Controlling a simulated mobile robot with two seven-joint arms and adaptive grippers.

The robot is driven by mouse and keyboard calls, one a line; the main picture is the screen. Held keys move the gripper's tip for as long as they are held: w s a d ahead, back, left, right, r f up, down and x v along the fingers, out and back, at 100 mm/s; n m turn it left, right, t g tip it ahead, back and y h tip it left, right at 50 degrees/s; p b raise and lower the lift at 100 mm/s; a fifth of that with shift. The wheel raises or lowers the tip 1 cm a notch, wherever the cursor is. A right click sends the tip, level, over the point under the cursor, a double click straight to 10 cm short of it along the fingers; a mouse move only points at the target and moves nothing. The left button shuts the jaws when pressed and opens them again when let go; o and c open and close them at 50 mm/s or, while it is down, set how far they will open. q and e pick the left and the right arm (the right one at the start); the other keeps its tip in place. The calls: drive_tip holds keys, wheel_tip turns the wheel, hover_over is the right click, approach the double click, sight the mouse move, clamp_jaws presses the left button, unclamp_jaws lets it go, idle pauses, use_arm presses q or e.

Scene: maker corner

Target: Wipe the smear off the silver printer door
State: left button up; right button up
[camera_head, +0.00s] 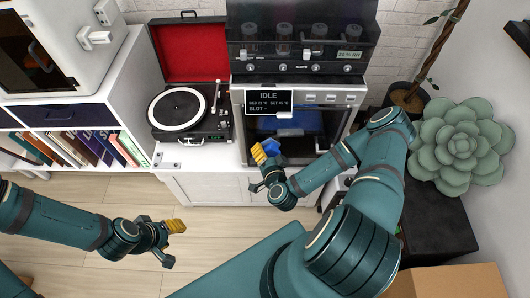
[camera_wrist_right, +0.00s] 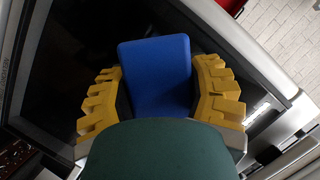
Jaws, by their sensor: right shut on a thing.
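The silver printer door (camera_head: 240,126), with a dark window, stands upright at the back centre. It also shows in the right wrist view as a dark pane in a silver frame (camera_wrist_right: 264,62). My right gripper (camera_head: 265,151) is shut on a blue block (camera_head: 272,147), perhaps a sponge, in front of the door's lower left. In the right wrist view the block (camera_wrist_right: 157,72) sits between two yellow ridged fingers. I cannot tell whether it touches the door. I cannot make out a smear. My left gripper (camera_head: 175,227) is low at the left, over the floor, apparently empty.
A turntable (camera_head: 180,110) with a red-lined lid stands left of the printer. A dark unit with knobs (camera_head: 300,50) sits on top. A bookshelf (camera_head: 85,150) is farther left. A succulent (camera_head: 460,145) and a cardboard box (camera_head: 450,282) are at right. The floor at left is clear.

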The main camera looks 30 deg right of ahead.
drive_tip(key=shift+w+d, duration=0.45)
drive_tip(key=shift+w, duration=0.3)
drive_tip(key=shift+s+d, duration=0.1)
